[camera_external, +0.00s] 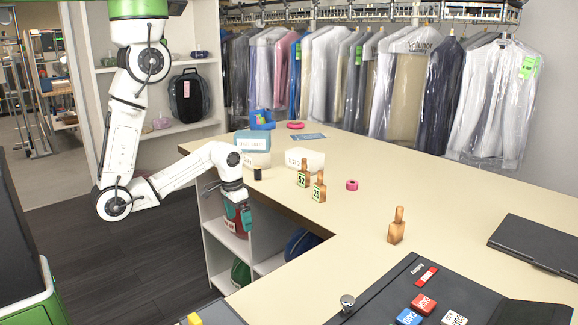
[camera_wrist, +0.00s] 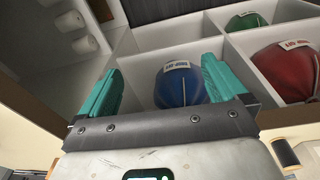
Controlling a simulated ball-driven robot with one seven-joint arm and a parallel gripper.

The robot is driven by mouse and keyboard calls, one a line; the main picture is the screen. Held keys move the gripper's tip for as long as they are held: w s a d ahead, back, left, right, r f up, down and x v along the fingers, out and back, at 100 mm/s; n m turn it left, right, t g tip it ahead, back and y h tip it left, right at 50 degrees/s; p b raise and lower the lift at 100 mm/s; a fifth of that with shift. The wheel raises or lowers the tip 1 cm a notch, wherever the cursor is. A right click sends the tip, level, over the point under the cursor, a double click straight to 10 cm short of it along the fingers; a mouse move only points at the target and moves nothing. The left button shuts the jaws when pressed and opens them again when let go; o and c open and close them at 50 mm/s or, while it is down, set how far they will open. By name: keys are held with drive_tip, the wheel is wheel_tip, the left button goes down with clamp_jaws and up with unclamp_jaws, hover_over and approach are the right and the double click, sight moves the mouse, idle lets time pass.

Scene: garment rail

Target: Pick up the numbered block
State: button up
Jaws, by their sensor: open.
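Two brown, bottle-shaped wooden blocks bear green number labels. One (camera_external: 303,174) seems to read 52, the other (camera_external: 319,187) 25, and both stand upright on the counter (camera_external: 375,165). A similar block (camera_external: 396,227) without a visible number stands further right. My gripper (camera_external: 238,214) points down beside the counter's left edge, in front of the shelf compartments and left of the numbered blocks. In the wrist view my gripper (camera_wrist: 160,68) shows two teal fingers spread wide with nothing held. No numbered block is recognizable in the wrist view.
Compartments under the counter hold a blue bag (camera_wrist: 180,86), a red bag (camera_wrist: 297,70) and a green bag (camera_wrist: 246,22).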

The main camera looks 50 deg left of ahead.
drive_tip(key=shift+c, duration=1.3)
drive_tip(key=w+d+r+m+h+b, duration=0.25)
drive_tip(key=w+d+r+m, duration=0.25)
drive_tip(key=w+d+m, duration=0.4)
drive_tip(key=w+d+r+m+h+b, duration=0.2)
drive_tip(key=w+d+r+m+b, duration=0.2)
drive_tip(key=w+d+m, duration=0.5)
drive_tip(key=m+g+y+b, duration=0.1)
drive_tip(key=m+y+b, duration=0.5)
drive_tip(key=m, duration=0.8)
approach(320, 184)
drive_tip(key=shift+w+a+f+h+b, duration=0.1)
drive_tip(key=shift+w+a+h+b, duration=0.1)
drive_tip(key=shift+a+h+b, duration=0.15)
drive_tip(key=shift+w+a+f+h+b, duration=0.1)
drive_tip(key=shift+w+a+b, duration=0.15)
drive_tip(key=shift+a, duration=0.2)
wheel_tip(320, 184, down, 10)
drive_tip(key=shift+s+d+f+p, duration=0.1)
drive_tip(key=shift+f+p, duration=0.15)
drive_tip(key=shift+p, duration=0.6)
